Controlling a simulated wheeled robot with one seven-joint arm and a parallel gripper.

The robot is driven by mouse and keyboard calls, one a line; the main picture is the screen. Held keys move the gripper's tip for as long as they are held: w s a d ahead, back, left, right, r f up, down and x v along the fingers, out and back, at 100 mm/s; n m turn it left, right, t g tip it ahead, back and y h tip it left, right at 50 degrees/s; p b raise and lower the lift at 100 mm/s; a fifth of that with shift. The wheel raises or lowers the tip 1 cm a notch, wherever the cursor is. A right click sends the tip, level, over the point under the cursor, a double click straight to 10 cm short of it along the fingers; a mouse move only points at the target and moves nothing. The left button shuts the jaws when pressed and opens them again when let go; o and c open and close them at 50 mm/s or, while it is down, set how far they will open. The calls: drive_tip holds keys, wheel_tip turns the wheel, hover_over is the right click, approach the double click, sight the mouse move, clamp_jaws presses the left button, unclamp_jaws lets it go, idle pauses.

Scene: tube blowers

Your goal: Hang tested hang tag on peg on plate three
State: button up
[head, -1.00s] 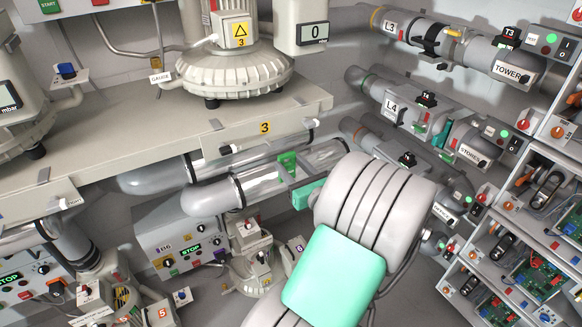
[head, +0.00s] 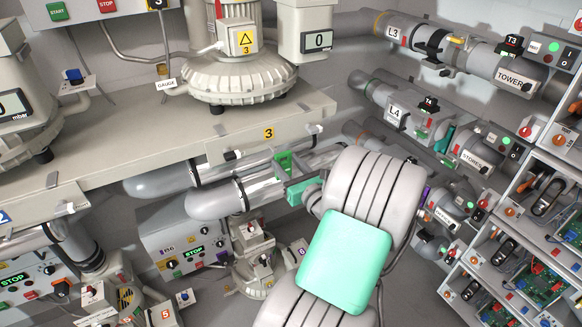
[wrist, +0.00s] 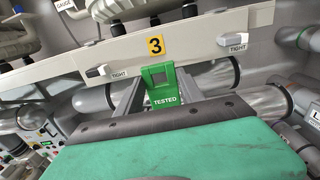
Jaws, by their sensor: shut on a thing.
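The green TESTED hang tag (wrist: 160,84) is upright between the fingers of my gripper (wrist: 158,92), with its square opening at the top. It also shows in the head view (head: 284,162). My gripper (head: 290,172) is shut on the tag. Plate three (wrist: 195,42) is the pale front panel with a yellow 3 label; in the head view it is the bench's front edge (head: 240,143). The tag appears just below and in front of the 3 label. I cannot make out a peg there; the tag may hide it. I cannot tell whether tag and plate touch.
Clear pipes (head: 255,185) run under the bench. A grey blower (head: 235,75) stands on top. Labelled pipes (head: 415,115) and an electronics rack (head: 535,215) are at the right.

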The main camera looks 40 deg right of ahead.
sight(276, 151)
drive_tip(key=shift+p+x, duration=1)
drive_tip(key=shift+x, duration=2.25)
drive_tip(key=shift+w+d+f, duration=0.1)
drive_tip(key=shift+w+f, duration=0.2)
drive_tip(key=shift+f, duration=0.2)
drive_tip(key=o, duration=1.4)
